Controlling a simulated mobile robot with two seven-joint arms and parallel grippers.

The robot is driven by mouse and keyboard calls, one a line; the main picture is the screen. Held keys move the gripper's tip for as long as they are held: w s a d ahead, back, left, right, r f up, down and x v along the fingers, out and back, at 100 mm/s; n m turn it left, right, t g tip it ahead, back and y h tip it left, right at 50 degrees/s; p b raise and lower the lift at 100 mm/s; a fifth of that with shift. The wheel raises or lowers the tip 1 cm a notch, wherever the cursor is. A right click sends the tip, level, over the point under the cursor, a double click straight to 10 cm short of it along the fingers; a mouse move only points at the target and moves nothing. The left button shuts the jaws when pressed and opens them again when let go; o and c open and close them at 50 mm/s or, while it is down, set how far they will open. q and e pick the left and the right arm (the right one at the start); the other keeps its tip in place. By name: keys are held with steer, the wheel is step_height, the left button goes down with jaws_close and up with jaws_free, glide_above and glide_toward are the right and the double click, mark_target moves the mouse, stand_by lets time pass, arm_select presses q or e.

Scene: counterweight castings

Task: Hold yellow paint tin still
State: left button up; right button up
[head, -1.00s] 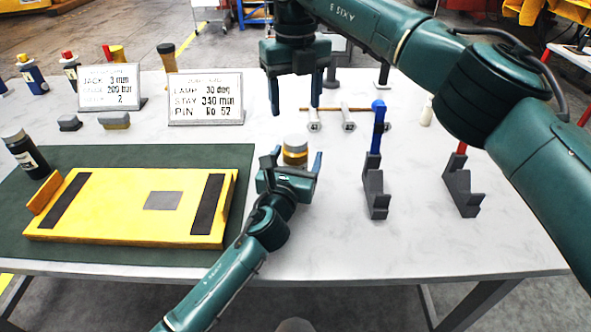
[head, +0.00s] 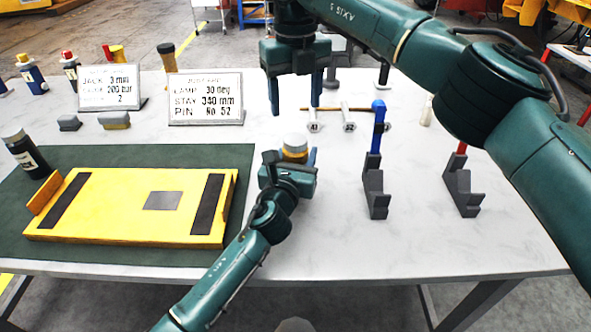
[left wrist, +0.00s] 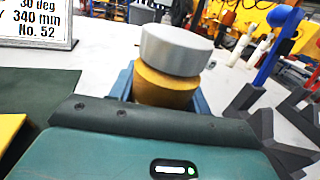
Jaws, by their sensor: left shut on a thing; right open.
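The yellow paint tin (head: 294,151) stands upright on the pale table, with a grey lid on top. In the left wrist view the tin (left wrist: 165,86) is close, its lid and upper yellow side showing and its lower part hidden by my gripper. My left gripper (head: 291,158) is shut on the tin, with a blue finger on each side of it. My right gripper (head: 294,103) is open and empty, pointing down above the table behind the tin.
A yellow panel (head: 95,200) with dark strips lies on a green mat (head: 240,160) to the left. Two grey stands (head: 375,195) hold a blue and a red tool on the right. Two sign boards (head: 205,117) stand behind. The front right table is clear.

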mark_target(295, 139)
arm_select(q)
jaws_close()
arm_select(e)
steer(key=m, duration=2.2)
steer(key=shift+f, duration=4)
steer(key=shift+c, duration=0.3)
